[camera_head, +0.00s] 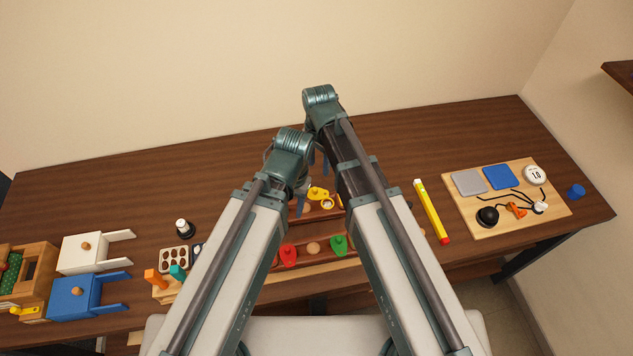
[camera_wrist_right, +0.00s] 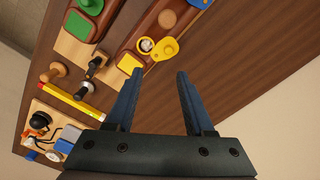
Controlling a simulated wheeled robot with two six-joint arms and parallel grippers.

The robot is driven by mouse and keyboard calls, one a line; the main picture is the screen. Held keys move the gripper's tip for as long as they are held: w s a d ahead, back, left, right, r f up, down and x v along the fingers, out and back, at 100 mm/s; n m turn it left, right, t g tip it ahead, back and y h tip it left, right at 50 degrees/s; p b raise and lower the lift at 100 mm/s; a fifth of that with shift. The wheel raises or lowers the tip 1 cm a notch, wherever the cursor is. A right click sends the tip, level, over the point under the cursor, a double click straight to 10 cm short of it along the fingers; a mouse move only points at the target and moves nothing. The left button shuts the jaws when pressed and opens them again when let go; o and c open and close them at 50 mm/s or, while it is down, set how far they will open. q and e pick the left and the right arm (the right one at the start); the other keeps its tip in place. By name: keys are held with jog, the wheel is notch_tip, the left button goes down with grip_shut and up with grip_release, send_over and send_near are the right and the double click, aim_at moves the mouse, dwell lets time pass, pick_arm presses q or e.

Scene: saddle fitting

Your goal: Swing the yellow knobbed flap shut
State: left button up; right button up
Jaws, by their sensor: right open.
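The yellow knobbed flap (camera_head: 318,193) lies on a dark red-brown wooden stand at the middle of the table. It also shows in the right wrist view (camera_wrist_right: 168,46), turned to one side of a round pale well (camera_wrist_right: 146,45) that looks uncovered. My right gripper (camera_head: 309,184) is beside the flap in the head view, partly hidden by the arms. In the right wrist view my right gripper (camera_wrist_right: 156,76) is open and empty, with its two blue fingers apart from the flap and the flap just beyond their tips. My left gripper does not show.
A long wooden tray with a red piece (camera_head: 289,254) and a green piece (camera_head: 338,244) lies nearer me. A yellow stick (camera_head: 431,211) and a board (camera_head: 470,223) with cables are to the right. The back of the table is clear.

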aim_at(315, 189)
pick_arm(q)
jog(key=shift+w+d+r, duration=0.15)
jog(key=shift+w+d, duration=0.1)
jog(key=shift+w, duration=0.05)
pick_arm(e)
jog(key=shift+w+a+r+m, duration=0.15)
jog(key=shift+w+a+m, duration=0.45)
jog(key=shift+w, duration=0.2)
pick_arm(q)
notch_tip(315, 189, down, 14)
jog(key=b, duration=1.3)
jog(key=shift+b, duration=0.35)
pick_arm(e)
notch_tip(315, 189, down, 14)
jog(key=shift+r, duration=0.1)
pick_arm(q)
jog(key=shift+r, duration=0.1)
pick_arm(e)
grip_shut()
